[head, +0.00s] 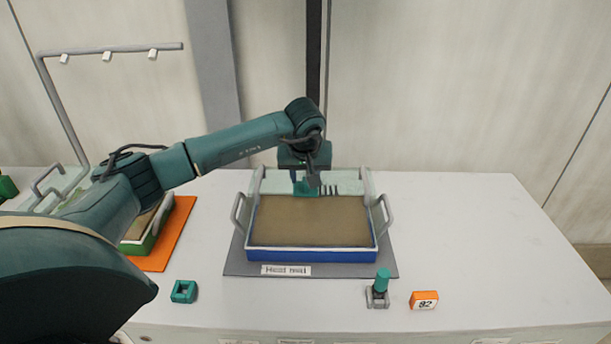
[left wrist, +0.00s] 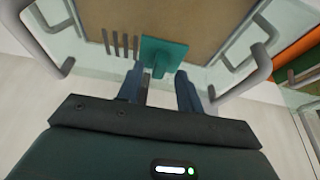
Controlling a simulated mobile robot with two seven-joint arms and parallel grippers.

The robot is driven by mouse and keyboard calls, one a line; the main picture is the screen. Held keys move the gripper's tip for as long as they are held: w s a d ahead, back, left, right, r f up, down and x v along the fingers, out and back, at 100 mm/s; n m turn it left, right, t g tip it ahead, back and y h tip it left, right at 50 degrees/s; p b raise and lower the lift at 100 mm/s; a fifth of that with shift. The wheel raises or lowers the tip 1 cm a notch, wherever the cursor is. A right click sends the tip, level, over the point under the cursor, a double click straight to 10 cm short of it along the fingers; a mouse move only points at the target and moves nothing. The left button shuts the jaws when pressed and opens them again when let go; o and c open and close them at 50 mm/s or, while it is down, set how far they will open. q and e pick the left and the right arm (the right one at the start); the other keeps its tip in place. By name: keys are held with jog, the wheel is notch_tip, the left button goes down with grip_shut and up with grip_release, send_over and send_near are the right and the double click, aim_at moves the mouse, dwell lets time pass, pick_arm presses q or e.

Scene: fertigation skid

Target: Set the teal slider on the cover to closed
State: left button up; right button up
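The teal slider (head: 305,189) sits on the pale cover (head: 350,182) at the back of the blue-sided tray (head: 312,255). It also shows in the left wrist view (left wrist: 165,50) as a flat teal plate with a small raised tab, beside a row of dark slots (left wrist: 122,45). My left gripper (head: 303,181) points down over the slider. In the left wrist view its two fingers (left wrist: 160,76) are apart, one on each side of the tab, with visible gaps. Part of the slider is hidden behind the fingers in the head view. My right gripper is not in view.
The tray has grey side handles (head: 384,216) and stands on a dark grey mat (head: 390,268). In front are a teal square ring (head: 184,291), a teal-topped fitting (head: 382,281) and an orange numbered block (head: 424,300). A green tray on an orange mat (head: 178,232) stands left. The right table is clear.

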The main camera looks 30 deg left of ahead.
pick_arm(q)
jog(key=shift+x, duration=0.8)
jog(key=shift+c, duration=0.3)
grip_shut()
jog(key=shift+w+d, duration=0.1)
